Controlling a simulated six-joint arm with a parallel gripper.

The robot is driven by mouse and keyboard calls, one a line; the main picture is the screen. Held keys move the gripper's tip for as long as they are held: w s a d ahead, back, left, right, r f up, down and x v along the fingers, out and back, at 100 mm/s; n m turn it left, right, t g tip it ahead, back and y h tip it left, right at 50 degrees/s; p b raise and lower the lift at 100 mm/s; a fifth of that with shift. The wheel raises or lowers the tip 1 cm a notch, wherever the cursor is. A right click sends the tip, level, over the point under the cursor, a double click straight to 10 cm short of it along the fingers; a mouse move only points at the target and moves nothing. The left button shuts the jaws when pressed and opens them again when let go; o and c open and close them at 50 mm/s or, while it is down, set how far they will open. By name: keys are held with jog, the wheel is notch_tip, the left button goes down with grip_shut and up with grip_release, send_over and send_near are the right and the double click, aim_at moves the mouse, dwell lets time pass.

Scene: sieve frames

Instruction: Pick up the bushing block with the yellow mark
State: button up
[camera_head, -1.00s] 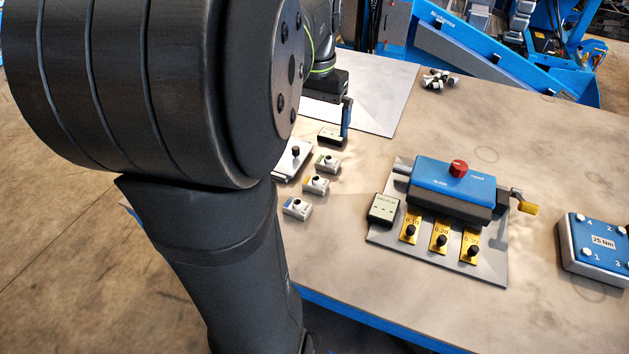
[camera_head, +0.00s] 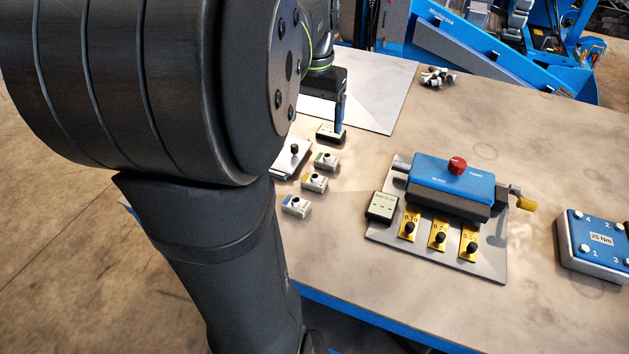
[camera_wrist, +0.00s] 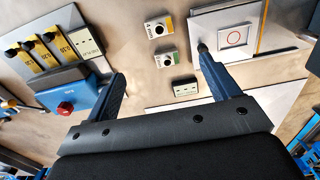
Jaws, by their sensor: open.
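In the wrist view the green-marked block (camera_wrist: 167,51) lies between the yellow-marked block and my gripper (camera_wrist: 161,64). My gripper is open and empty. In the head view only part of it (camera_head: 339,122) shows, beyond the row.
A small display box (camera_head: 330,134) is close to my gripper. A pale plate with a dark knob (camera_head: 294,150) is left of the row. A blue device with a red knob (camera_head: 452,180) is to the right, with gold tags before it. Bare table separates them.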

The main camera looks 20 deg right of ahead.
jog(key=t+h, duration=0.2)
send_over(314, 176)
jog(key=s+a, duration=0.1)
notch_tip(314, 176, down, 12)
jog(key=shift+s+f, duration=0.1)
jog(key=shift+f, duration=0.15)
jog(key=shift+x, duration=2.65)
jog(key=c, duration=1.2)
jog(key=shift+c, duration=0.6)
jog(key=shift+r, duration=0.15)
